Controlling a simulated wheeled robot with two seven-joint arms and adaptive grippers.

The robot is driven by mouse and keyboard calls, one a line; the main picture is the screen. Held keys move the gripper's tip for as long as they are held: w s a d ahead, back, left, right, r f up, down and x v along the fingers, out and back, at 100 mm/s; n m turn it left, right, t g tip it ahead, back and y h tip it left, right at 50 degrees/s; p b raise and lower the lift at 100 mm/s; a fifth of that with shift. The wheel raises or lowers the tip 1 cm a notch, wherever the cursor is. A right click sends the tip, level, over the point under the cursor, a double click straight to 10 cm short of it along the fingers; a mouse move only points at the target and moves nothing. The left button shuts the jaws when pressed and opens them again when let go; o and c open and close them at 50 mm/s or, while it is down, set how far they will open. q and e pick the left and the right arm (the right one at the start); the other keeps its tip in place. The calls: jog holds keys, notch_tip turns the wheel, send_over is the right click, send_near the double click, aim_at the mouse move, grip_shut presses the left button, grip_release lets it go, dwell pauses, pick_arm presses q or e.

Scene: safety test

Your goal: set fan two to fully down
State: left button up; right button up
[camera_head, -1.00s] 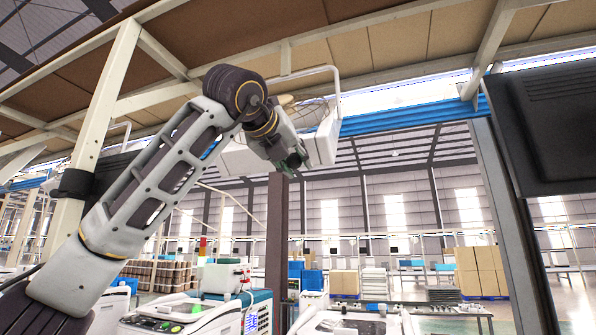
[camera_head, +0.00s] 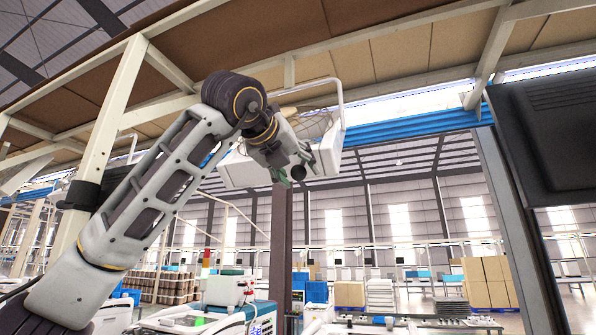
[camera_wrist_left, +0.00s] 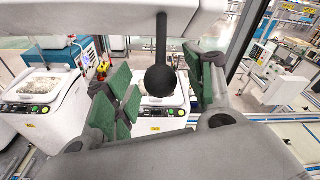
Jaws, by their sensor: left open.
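The fan (camera_head: 245,172) is a white overhead unit with a wire guard, hanging under the blue beam; I cannot tell its number. In the left wrist view its white underside (camera_wrist_left: 90,14) crosses the top. A black lever with a ball knob (camera_wrist_left: 161,80) hangs straight down from it. The knob also shows in the head view (camera_head: 298,171). My left gripper (camera_head: 294,172) is open at the fan's lower edge. In the left wrist view its green-padded fingers (camera_wrist_left: 163,96) stand apart on either side of the knob, and I see no clear contact. My right gripper is out of view.
A dark grey upright post (camera_head: 281,240) stands behind the gripper. A black panel (camera_head: 545,135) fills the upper right. White machines (camera_wrist_left: 45,98) stand on the floor below. The air between the post and the right-hand frame is open.

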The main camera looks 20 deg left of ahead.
pick_arm(q)
jog(key=s+r, duration=0.1)
jog(key=s, duration=0.9)
jog(key=shift+s+a+r, duration=0.15)
jog(key=shift+s+a, duration=0.15)
jog(key=shift+a, duration=0.1)
